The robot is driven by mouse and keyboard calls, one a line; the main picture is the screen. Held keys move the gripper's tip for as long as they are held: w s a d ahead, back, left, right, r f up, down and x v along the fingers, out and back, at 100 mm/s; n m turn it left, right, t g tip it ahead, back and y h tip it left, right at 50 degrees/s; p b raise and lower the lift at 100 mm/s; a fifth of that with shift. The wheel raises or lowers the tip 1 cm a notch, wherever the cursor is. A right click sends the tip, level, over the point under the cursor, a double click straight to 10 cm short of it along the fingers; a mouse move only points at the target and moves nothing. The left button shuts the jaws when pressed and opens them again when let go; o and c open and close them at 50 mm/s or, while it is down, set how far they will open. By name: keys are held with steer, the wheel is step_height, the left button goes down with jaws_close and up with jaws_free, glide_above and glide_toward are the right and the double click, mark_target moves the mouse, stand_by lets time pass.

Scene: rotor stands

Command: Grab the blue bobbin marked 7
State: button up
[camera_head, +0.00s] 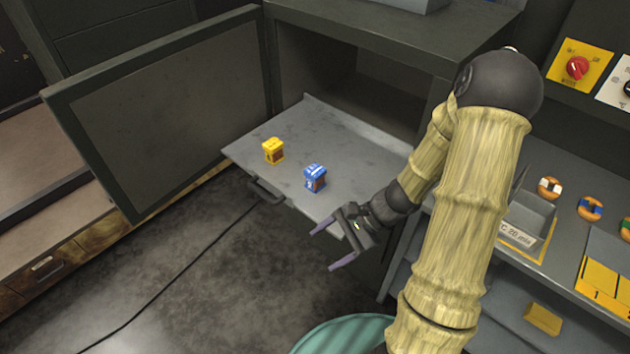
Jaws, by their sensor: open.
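A blue bobbin (315,178) stands on a pulled-out grey shelf (350,152) of an open cabinet. Its side shows a reddish-brown patch and pale marks, but any number on it is too small to read. A similar yellow bobbin (273,150) stands to its left and a little farther back. My gripper (328,247) is open and empty, with its two purple-grey fingers spread. It is beyond the shelf's front edge, below and to the right of the blue bobbin in the picture, and apart from it.
An open cabinet door (165,110) stands left of the shelf. The shelf has a dark front handle (266,191). At right, a bench holds a grey labelled bin (524,222) and several orange round pieces (590,208). A teal round object (345,335) is at the bottom. Floor in front is mostly clear.

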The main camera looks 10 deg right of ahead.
steer(key=w+d+f+m+t+y+b, duration=0.1)
steer(key=w+d+f+m+t+y, duration=0.2)
steer(key=w+m+t, duration=0.35)
steer(key=m+t+h, duration=0.2)
steer(key=m+t, duration=0.6)
steer(key=m, duration=0.1)
glide_toward(321, 178)
steer(key=v, duration=0.5)
steer(key=shift+f+b, duration=0.15)
steer(key=shift+b, duration=0.25)
steer(key=shift+a, duration=0.1)
steer(key=p+x, duration=0.1)
steer(key=x, duration=1)
steer(key=shift+w+a+p, duration=0.1)
steer(key=shift+w+p, duration=0.15)
steer(key=shift+p, duration=0.05)
steer(key=x, duration=0.5)
steer(key=shift+w+a+p, duration=0.3)
steer(key=shift+p, duration=0.1)
steer(key=shift+d, duration=0.2)
